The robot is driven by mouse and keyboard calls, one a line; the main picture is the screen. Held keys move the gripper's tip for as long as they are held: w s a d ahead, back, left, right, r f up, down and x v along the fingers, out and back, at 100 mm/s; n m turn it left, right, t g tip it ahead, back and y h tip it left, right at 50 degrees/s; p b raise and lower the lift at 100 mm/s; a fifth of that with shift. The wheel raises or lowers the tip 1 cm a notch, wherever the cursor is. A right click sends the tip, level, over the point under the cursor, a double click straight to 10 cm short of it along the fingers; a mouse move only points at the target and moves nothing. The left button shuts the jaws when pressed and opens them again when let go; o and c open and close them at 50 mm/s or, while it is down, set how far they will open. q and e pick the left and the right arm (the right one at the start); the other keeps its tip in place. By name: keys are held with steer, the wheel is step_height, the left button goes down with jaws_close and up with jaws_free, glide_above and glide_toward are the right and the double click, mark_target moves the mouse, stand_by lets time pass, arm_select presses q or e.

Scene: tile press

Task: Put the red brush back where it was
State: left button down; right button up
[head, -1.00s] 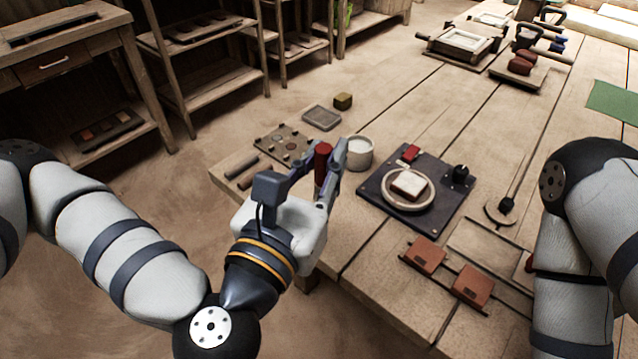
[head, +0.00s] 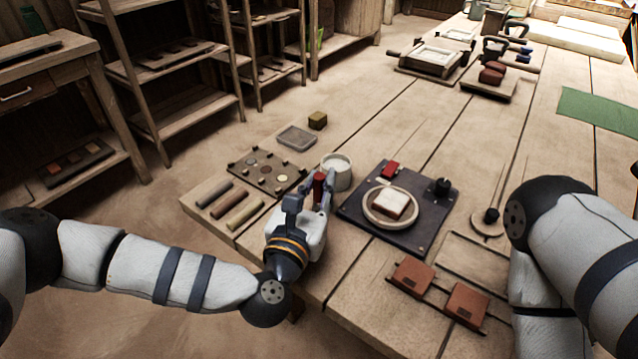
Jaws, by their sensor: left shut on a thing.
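My left gripper (head: 319,192) is shut on the red brush (head: 318,186), whose red handle stands roughly upright between the fingers. The brush's lower end is hidden by the gripper. It is just left and in front of the pale round cup (head: 338,168) in the picture; I cannot tell whether they touch. My right arm comes in at the right edge, and its gripper is out of view.
Right of the cup is a dark plate (head: 420,232) with a white ring and a tile. Left are several rods (head: 230,203) and a studded board (head: 264,176). Reddish blocks (head: 413,275) lie in front. Free tabletop stretches behind the plate.

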arm_select(q)
steer(key=c, duration=1.9)
jaws_free()
steer(key=shift+f, duration=0.2)
steer(key=o, duration=0.4)
steer(key=shift+r, duration=0.1)
steer(key=shift+r, duration=0.25)
steer(key=v, duration=1.2)
